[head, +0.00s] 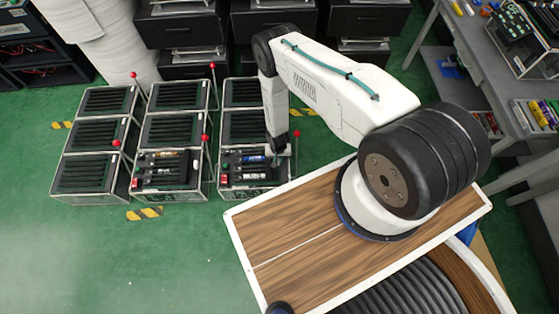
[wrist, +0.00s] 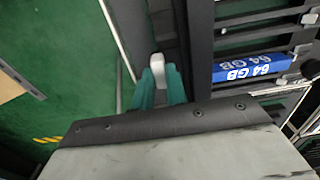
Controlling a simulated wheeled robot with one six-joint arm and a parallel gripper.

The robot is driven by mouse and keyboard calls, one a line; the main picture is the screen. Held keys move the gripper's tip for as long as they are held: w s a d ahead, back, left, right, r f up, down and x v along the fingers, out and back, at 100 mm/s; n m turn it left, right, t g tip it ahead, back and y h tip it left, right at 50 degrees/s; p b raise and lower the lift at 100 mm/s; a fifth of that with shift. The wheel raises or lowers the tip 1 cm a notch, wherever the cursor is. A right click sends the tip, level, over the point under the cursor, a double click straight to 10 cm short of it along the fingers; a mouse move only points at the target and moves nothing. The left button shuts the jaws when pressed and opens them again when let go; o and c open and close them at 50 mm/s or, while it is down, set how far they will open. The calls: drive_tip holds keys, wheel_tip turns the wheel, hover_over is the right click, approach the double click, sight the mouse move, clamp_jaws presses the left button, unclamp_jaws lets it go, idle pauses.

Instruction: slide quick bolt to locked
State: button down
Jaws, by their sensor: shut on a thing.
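In the wrist view, my gripper (wrist: 160,84) has teal fingers closed around a pale, rounded handle (wrist: 157,63). The handle stands at the edge of a dark rail on the fixture and appears to be the quick bolt's handle. Whether the bolt is locked cannot be told. In the head view, my gripper (head: 276,150) reaches down to the right side of the near right fixture (head: 252,188), and the arm hides the contact there.
A blue "64 GB" module (wrist: 254,67) lies in the fixture beside my gripper. A red-knobbed lever (head: 296,135) rises close to my gripper on the right. More slotted black fixtures (head: 84,172) stand to the left. Green floor is free in front.

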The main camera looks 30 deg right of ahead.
drive_tip(key=shift+w+a, duration=0.2)
drive_tip(key=shift+a, duration=0.15)
drive_tip(key=c, duration=1.4)
unclamp_jaws()
drive_tip(key=shift+a, duration=0.25)
drive_tip(key=shift+d, duration=0.15)
drive_tip(key=shift+d+r, duration=0.1)
wheel_tip(320, 180, up, 8)
drive_tip(key=shift+f, duration=0.2)
